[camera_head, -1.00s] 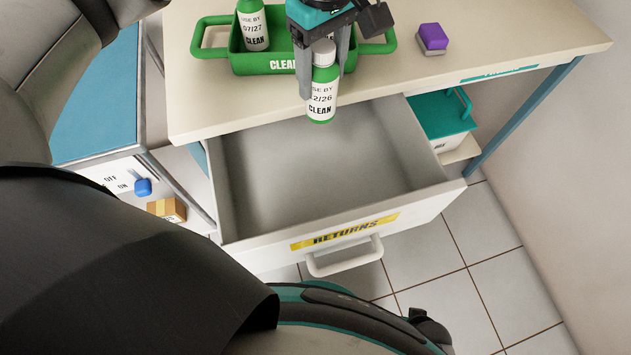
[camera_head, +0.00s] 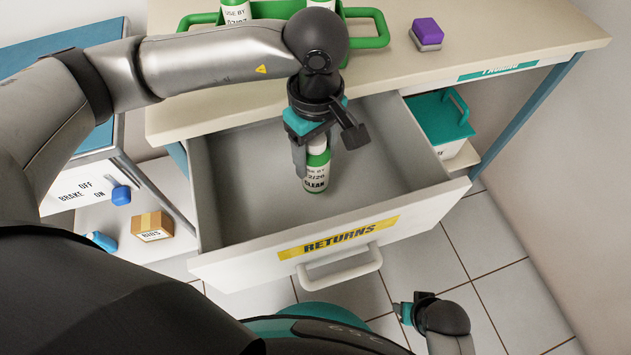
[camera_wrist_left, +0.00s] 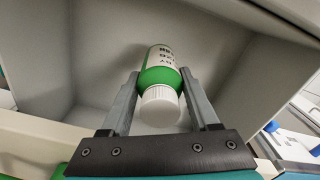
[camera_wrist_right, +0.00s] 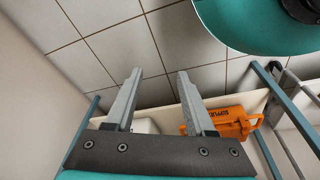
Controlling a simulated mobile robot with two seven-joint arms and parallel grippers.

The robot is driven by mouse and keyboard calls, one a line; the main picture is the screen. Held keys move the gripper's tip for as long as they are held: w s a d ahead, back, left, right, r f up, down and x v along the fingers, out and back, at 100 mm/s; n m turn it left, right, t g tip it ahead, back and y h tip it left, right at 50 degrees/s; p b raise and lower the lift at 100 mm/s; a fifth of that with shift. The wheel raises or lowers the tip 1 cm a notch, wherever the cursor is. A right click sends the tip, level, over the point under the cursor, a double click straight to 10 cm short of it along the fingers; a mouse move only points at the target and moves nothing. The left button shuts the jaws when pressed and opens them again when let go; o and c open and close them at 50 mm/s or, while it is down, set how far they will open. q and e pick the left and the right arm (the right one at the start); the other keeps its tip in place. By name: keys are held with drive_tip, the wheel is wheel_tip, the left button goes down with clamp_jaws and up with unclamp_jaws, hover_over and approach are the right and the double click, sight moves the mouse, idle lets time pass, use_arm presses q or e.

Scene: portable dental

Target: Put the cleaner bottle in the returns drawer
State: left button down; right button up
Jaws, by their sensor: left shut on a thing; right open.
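The cleaner bottle (camera_head: 316,172) is white and green with a "CLEAN" label and a white cap. My left gripper (camera_head: 308,150) is shut on it near the cap and holds it upright over the open returns drawer (camera_head: 240,190). The left wrist view shows the bottle (camera_wrist_left: 160,75) between both fingers (camera_wrist_left: 160,95), with the drawer's grey inside behind it. Whether its base touches the drawer floor, I cannot tell. The drawer has a yellow "RETURNS" label and a white handle. My right gripper (camera_wrist_right: 155,100) is open and empty, low by the tiled floor.
A green caddy (camera_head: 370,28) with other bottles stands on the counter, partly behind my left arm. A purple-topped block (camera_head: 427,32) sits to its right. A teal-lidded box (camera_head: 440,118) is right of the drawer. An orange case (camera_wrist_right: 228,122) shows in the right wrist view.

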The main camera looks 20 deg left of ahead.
sight(316, 143)
use_arm(q)
wheel_tip(316, 143, down, 7)
drive_tip(key=shift+f+b, duration=0.15)
drive_tip(key=shift+b, duration=0.95)
drive_tip(key=shift+f, duration=0.55)
use_arm(e)
drive_tip(key=w+r+t, duration=0.1)
drive_tip(key=w+r, duration=0.2)
drive_tip(key=r, duration=0.2)
drive_tip(key=shift+a+r, duration=0.2)
use_arm(q)
drive_tip(key=shift+f, duration=0.1)
drive_tip(key=shift+b, duration=0.3)
drive_tip(key=shift+c, duration=0.6)
unclamp_jaws()
use_arm(e)
drive_tip(key=shift+r, duration=0.3)
use_arm(q)
wheel_tip(316, 143, up, 11)
drive_tip(key=p, duration=0.3)
drive_tip(key=shift+p, duration=0.4)
drive_tip(key=shift+r, duration=0.6)
use_arm(e)
drive_tip(key=s+d+f+g, duration=0.1)
drive_tip(key=s+f, duration=0.2)
drive_tip(key=f, duration=0.5)
drive_tip(key=shift+s, duration=0.35)
